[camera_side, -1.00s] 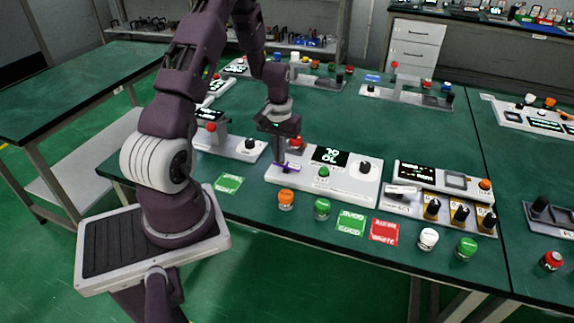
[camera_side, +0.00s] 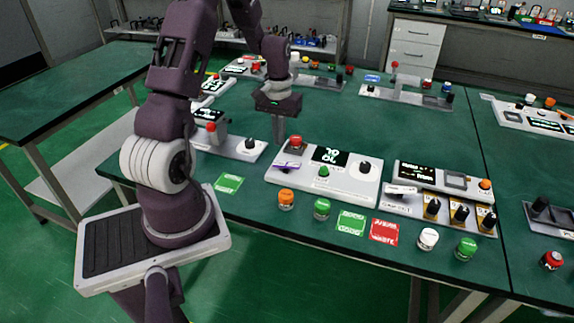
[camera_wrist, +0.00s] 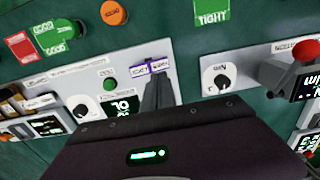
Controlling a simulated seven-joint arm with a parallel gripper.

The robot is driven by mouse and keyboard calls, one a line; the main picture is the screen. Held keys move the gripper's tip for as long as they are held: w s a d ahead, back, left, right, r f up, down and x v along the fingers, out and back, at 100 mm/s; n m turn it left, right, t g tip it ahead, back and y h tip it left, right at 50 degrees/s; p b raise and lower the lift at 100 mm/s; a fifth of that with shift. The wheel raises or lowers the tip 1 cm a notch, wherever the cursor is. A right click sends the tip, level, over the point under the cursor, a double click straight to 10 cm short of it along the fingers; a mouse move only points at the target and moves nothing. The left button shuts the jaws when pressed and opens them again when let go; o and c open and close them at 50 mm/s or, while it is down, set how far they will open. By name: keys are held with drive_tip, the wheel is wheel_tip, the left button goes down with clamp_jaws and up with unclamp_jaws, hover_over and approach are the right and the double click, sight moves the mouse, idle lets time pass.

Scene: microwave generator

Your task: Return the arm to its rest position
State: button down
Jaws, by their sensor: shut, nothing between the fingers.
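My gripper (camera_side: 279,138) is shut and empty. In the side view it points down, raised above the back left end of the white generator panel (camera_side: 340,187). That panel carries a red button (camera_side: 296,142), a green button (camera_side: 324,171), a black knob (camera_side: 365,167), a dark display (camera_side: 330,155) and a small purple-marked switch (camera_side: 289,167). In the wrist view my closed fingers (camera_wrist: 158,80) reach toward the purple-labelled switch (camera_wrist: 150,67), and the green button (camera_wrist: 110,84) shows to the left. I cannot tell the exact gap from the wrist view. The red button is hidden there.
A panel with a red-topped press (camera_side: 212,127) stands left of the generator. A panel with several black knobs (camera_side: 461,213) stands right. Orange (camera_side: 286,199), green and white caps lie along the front edge, with green (camera_side: 351,222) and red (camera_side: 384,232) cards. Space above the table is open.

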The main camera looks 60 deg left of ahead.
drive_tip(key=shift+r, duration=0.25)
drive_tip(key=s+d+r+m+t+y, duration=0.1)
drive_tip(key=d+r+m+t, duration=0.25)
drive_tip(key=d+r, duration=1.2)
drive_tip(key=s+d+r+m+t, duration=0.1)
drive_tip(key=s+d+r+m, duration=0.1)
drive_tip(key=s+d, duration=0.3)
drive_tip(key=s+d+r+m+t+h, duration=0.1)
drive_tip(key=s+d+r+m, duration=0.2)
drive_tip(key=s+d, duration=0.3)
drive_tip(key=shift+s+d+r, duration=0.15)
drive_tip(key=shift+s+r, duration=0.25)
drive_tip(key=shift+s, duration=0.85)
